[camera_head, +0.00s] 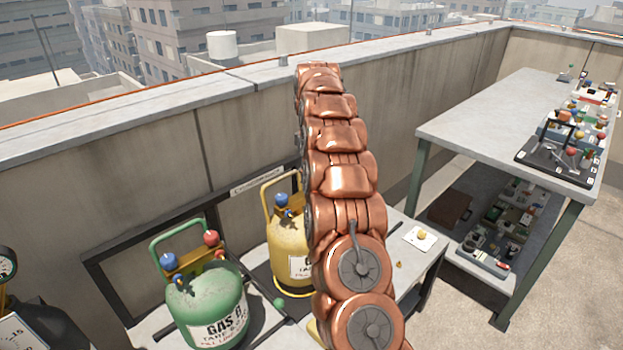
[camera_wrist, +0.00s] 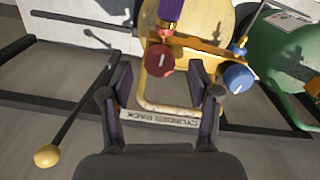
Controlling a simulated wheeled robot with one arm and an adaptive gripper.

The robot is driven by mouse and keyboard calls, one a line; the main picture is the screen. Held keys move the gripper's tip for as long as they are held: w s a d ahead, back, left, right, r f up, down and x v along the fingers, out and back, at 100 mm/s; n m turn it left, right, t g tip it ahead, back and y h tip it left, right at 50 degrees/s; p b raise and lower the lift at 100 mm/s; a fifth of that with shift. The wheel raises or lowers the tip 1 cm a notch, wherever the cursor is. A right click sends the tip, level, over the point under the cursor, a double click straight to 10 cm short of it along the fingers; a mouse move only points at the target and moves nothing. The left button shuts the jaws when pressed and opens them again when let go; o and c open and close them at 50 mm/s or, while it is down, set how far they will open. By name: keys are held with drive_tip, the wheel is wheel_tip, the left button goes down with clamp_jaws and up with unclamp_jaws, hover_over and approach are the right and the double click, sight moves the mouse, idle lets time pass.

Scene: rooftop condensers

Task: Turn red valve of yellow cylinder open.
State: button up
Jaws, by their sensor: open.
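The yellow cylinder (camera_head: 291,245) stands behind my arm in the head view, its blue valve (camera_head: 282,199) showing and its red valve hidden. In the wrist view the yellow cylinder (camera_wrist: 208,22) fills the top. Its round red valve (camera_wrist: 160,59), with a pale mark across its face, lies at the upper middle; its blue valve (camera_wrist: 238,78) is to the right. My gripper (camera_wrist: 163,76) is open and empty. The red valve appears between and slightly beyond the fingertips, with gaps on both sides. I cannot tell the depth gap.
The green cylinder (camera_head: 208,305) stands left of the yellow one, with its own red valve (camera_head: 211,238) and blue valve (camera_head: 169,261). A rack sign (camera_wrist: 160,121) and a black rod with a yellow knob (camera_wrist: 47,156) are close by. A grey workbench (camera_head: 487,108) stands right.

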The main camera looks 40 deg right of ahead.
drive_tip(key=shift+r, duration=2.4)
drive_tip(key=shift+a+r, duration=0.25)
drive_tip(key=shift+a, duration=0.2)
drive_tip(key=s+a+r+m+p, duration=0.15)
drive_tip(key=s+a+r, duration=0.25)
drive_tip(key=s+a, duration=0.55)
drive_tip(key=s+a+r+p, duration=0.2)
drive_tip(key=s+a+r, duration=0.2)
drive_tip(key=s+a, duration=0.55)
drive_tip(key=s+a+f+m, duration=0.1)
drive_tip(key=s+a+f, duration=0.1)
drive_tip(key=s, duration=0.6)
drive_tip(key=s+a+f+m+g+p, duration=0.1)
drive_tip(key=s+a+f, duration=0.1)
drive_tip(key=s+a, duration=0.3)
drive_tip(key=s+a+f+m+p, duration=0.1)
drive_tip(key=s+a+f, duration=0.1)
drive_tip(key=s, duration=0.9)
drive_tip(key=shift+s+a+g, duration=0.35)
drive_tip(key=shift+a+g, duration=0.05)
drive_tip(key=shift+a, duration=0.45)
